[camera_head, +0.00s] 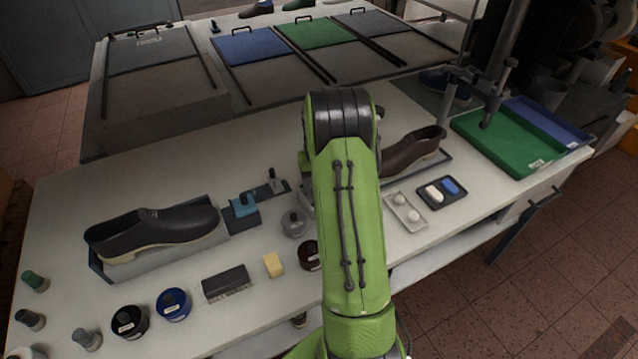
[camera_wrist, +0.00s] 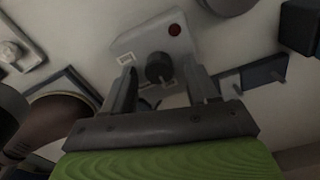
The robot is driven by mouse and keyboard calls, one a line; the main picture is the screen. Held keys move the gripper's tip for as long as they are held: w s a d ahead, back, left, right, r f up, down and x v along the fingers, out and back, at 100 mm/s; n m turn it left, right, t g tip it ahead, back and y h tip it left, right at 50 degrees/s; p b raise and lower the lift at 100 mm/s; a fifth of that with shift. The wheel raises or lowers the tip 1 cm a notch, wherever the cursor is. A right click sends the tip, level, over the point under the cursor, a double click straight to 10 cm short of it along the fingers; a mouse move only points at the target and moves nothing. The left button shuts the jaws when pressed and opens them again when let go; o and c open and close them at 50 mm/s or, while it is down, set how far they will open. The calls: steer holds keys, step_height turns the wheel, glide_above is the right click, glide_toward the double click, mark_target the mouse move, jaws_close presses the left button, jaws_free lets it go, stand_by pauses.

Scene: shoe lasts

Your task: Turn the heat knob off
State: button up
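The heat knob (camera_wrist: 158,68) is a round dark knob on a pale grey control box (camera_wrist: 150,40) with a red light (camera_wrist: 174,29), seen in the wrist view. My gripper (camera_wrist: 160,82) is open, with one finger to the left and one to the right of the knob. The knob appears between the fingertips, with gaps on both sides; I cannot tell how far it is from them in depth. In the head view my green arm hides the gripper, knob and most of the box.
A brown shoe (camera_head: 413,149) stands right of my arm, beside a pale tray (camera_head: 406,212) with white knobs. On the left are a black shoe (camera_head: 160,229), several jars and a brush (camera_head: 226,285). A green tray (camera_head: 509,142) sits at the bench's right end.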

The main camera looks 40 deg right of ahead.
step_height(320, 180, up, 16)
steer(key=p, duration=0.3)
steer(key=shift+f, duration=0.15)
